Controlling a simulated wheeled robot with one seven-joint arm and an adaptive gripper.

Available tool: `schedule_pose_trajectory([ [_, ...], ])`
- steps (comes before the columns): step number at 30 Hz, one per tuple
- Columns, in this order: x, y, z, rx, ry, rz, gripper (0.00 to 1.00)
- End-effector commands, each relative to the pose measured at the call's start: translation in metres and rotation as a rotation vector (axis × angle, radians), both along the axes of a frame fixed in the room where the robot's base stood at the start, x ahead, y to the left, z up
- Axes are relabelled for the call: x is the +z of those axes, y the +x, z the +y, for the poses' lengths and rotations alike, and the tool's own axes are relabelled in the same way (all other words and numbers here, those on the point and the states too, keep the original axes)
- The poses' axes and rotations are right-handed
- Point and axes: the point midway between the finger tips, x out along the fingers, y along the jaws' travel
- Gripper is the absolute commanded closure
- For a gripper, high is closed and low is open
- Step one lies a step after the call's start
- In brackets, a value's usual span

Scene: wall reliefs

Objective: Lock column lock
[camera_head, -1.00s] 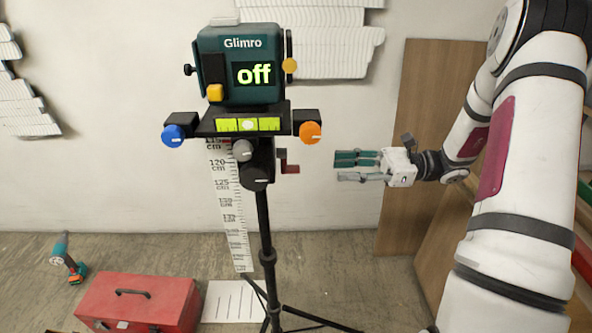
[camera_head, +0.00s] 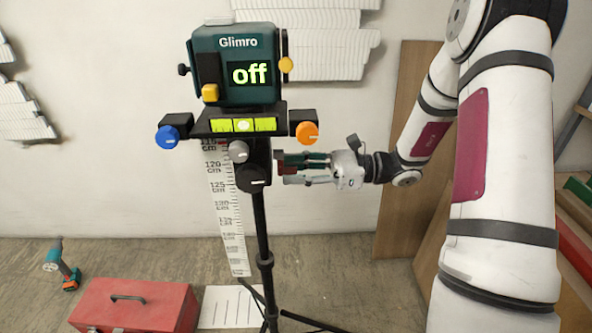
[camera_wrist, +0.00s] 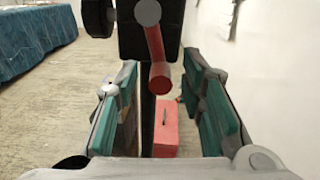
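The Glimro device (camera_head: 237,65) stands on a tripod column, and its display reads "off". A grey knob (camera_head: 238,151) and a black knob (camera_head: 251,179) sit on the column head; I cannot tell which part is the column lock. A red crank handle (camera_wrist: 159,76) with a grey hub sticks out from the column's right side. My gripper (camera_head: 287,168) is at that side, open, its green-padded fingers pointing at the column. In the wrist view the crank lies between the two spread fingers (camera_wrist: 160,85), with a gap on both sides.
Blue (camera_head: 168,137) and orange (camera_head: 307,133) knobs flank the level plate (camera_head: 243,125). The tripod legs spread over the floor. A red toolbox (camera_head: 135,304) and a drill (camera_head: 62,264) lie at the lower left. Wooden boards (camera_head: 402,120) lean on the wall behind my arm.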

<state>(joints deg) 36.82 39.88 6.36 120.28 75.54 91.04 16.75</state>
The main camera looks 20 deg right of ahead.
Motion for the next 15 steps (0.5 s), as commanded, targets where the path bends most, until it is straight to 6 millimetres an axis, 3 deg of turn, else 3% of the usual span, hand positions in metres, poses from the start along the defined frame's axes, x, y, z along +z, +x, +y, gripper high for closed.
schedule_pose_trajectory([
  [1,0.0000,0.0000,-0.0001,0.000,0.000,0.000,0.70],
  [5,0.0001,0.0000,-0.0002,0.000,0.000,0.000,1.00],
  [15,0.0021,-0.0033,0.0004,0.000,0.018,0.051,1.00],
])
